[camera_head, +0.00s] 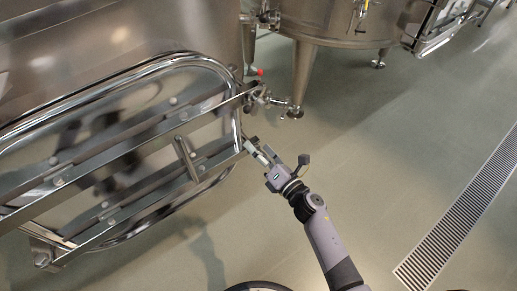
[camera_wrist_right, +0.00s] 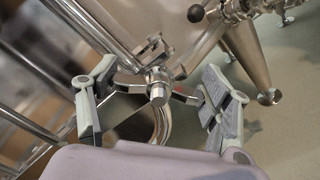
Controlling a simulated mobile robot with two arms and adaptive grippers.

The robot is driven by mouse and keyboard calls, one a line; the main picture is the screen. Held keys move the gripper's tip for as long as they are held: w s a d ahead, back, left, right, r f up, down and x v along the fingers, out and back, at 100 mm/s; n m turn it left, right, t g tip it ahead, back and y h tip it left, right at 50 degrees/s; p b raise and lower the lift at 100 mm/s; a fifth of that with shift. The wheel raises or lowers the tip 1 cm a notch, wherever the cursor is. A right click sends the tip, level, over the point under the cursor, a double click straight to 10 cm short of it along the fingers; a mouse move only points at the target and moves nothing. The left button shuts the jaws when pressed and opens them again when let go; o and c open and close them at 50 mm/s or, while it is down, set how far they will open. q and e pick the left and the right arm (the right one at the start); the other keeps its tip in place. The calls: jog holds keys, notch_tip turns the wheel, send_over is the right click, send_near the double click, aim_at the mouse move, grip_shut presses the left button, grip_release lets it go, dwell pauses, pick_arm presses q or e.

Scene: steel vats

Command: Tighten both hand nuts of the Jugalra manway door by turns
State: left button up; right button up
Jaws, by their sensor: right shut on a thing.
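The manway door (camera_head: 130,110) is a rounded steel door with a shiny tubular rim and two crossbars, at the left in the head view. My right gripper (camera_head: 256,146) is at the right end of the lower crossbar. At the right end of the upper crossbar (camera_head: 247,89) there is small hardware; I cannot tell a second hand nut there clearly. My left gripper is not in view.
Behind the door end stands a steel vat (camera_head: 330,20) on a conical leg (camera_head: 303,75). The floor to the right is clear, with a drain grate (camera_head: 455,220).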

jog(key=m+p, duration=0.1)
jog(key=m, duration=0.4)
jog(key=shift+f+m, duration=0.1)
jog(key=shift+m, duration=0.2)
jog(key=m+p, duration=0.1)
jog(key=m, duration=0.4)
jog(key=shift+f+m, duration=0.15)
jog(key=shift+m, duration=0.15)
jog(key=o, duration=1.2)
jog(key=shift+c, duration=0.2)
jog(key=shift+s+d, duration=0.1)
jog(key=v, duration=1.1)
jog(key=shift+s+d, duration=0.2)
jog(key=shift+s, duration=0.1)
